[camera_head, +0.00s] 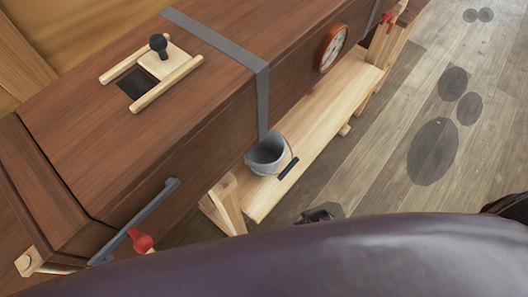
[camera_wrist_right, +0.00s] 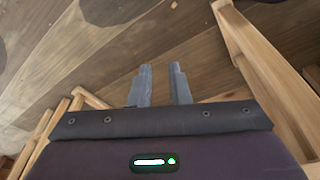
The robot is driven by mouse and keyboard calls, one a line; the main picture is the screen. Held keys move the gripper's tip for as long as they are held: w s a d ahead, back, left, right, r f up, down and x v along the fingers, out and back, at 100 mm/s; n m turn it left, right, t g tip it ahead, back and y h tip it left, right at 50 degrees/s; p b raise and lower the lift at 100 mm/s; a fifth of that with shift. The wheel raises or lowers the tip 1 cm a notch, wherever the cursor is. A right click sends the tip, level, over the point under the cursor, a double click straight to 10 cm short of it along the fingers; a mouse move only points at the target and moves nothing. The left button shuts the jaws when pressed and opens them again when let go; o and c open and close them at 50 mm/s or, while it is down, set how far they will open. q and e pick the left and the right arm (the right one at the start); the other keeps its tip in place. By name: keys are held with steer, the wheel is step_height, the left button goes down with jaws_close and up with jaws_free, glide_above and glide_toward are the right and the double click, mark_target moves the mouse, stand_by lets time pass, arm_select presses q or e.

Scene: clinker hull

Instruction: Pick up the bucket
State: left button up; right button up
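A grey metal bucket (camera_head: 265,156) with a thin wire handle and a dark grip (camera_head: 287,168) stands upright on a light wooden plank (camera_head: 318,140), beside the brown wooden side. The handle leans to the right. My right gripper (camera_wrist_right: 160,84) shows in the right wrist view with its two grey fingers apart and nothing between them, above a wooden floor. The bucket is not seen in that view. In the head view a small dark part (camera_head: 320,213) shows past my purple body, to the right of and below the bucket; I cannot tell what it is. My left gripper is not seen.
The brown wooden body (camera_head: 115,150) has a sliding hatch (camera_head: 155,68), a grey bar handle (camera_head: 140,220), a red knob (camera_head: 141,241) and a round gauge (camera_head: 332,47). Wooden trestle legs (camera_head: 222,205) stand below. Floor (camera_head: 400,130) at right is clear.

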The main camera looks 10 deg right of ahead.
steer(key=w+a+r+m+t+p, duration=0.1)
steer(key=w+r, duration=0.3)
steer(key=r, duration=0.8)
steer(key=w+a+r+m+t+p, duration=0.15)
steer(key=w+r, duration=0.35)
steer(key=r, duration=0.7)
steer(key=w+a+m+t+h+p, duration=0.1)
steer(key=w+a+m+t, duration=0.1)
steer(key=w+a+m, duration=0.4)
steer(key=shift+n+g, duration=0.25)
steer(key=shift+n, duration=0.3)
steer(key=w+d+f, duration=0.1)
steer(key=f, duration=0.1)
steer(key=w+d+f, duration=0.1)
steer(key=w+f, duration=0.1)
steer(key=w+d+f, duration=0.1)
steer(key=f, duration=0.1)
steer(key=shift+w, duration=0.4)
steer(key=shift+r, duration=0.1)
jaws_close()
